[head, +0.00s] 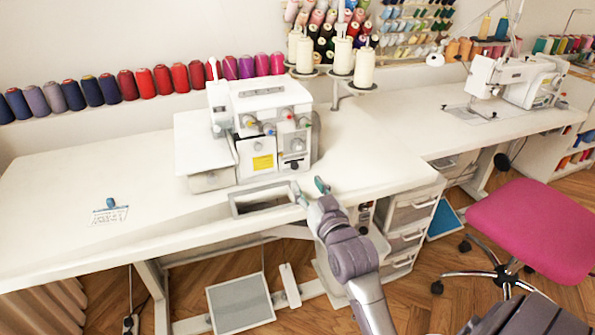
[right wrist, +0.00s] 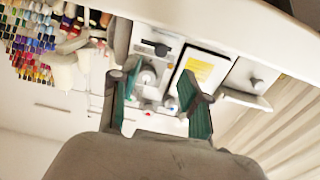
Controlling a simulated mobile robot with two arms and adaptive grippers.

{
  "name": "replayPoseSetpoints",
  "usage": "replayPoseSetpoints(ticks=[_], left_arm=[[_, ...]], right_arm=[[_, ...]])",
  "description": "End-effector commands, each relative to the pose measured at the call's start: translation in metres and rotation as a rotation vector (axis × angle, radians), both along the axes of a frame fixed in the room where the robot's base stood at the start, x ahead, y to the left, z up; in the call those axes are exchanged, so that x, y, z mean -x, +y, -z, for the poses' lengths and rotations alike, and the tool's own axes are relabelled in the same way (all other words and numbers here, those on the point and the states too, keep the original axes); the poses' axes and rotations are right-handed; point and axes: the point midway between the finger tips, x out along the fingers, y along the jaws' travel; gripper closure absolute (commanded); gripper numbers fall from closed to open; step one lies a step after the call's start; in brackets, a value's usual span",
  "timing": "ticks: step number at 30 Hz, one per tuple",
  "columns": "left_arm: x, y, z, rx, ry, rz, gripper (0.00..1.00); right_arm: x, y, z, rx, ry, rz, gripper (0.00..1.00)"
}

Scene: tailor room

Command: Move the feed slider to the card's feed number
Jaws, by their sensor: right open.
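The white overlock machine (head: 262,130) stands on the table, with coloured dials and a yellow label on its front. My left gripper is out of view.
Thread cones (head: 341,57) stand behind the machine. Drawers (head: 410,215) are under the table at right, with a pink chair (head: 535,225) beyond. The table's left part is mostly clear.

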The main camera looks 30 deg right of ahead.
Motion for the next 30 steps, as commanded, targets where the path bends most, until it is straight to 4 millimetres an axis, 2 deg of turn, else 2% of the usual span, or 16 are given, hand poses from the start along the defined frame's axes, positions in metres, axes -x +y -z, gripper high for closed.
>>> replayPoseSetpoints(ticks=[3, 9, 15, 23, 24, 30], left_arm=[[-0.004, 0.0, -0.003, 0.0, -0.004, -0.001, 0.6], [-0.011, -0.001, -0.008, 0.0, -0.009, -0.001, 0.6], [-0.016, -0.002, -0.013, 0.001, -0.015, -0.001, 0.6], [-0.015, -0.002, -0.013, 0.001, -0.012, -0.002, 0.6], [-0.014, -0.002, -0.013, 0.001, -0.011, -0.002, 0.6], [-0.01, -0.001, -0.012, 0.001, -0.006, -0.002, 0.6]], right_arm=[[-0.026, -0.006, 0.0, 0.0, -0.002, 0.0, 0.54], [-0.057, -0.013, 0.001, 0.0, 0.0, 0.0, 0.54], [-0.071, -0.017, 0.001, 0.0, 0.001, 0.0, 0.54], [-0.072, -0.017, 0.001, 0.0, 0.002, 0.0, 0.54], [-0.072, -0.017, 0.001, 0.0, 0.002, 0.0, 0.55], [-0.072, -0.017, 0.001, 0.0, 0.002, 0.0, 0.89]])
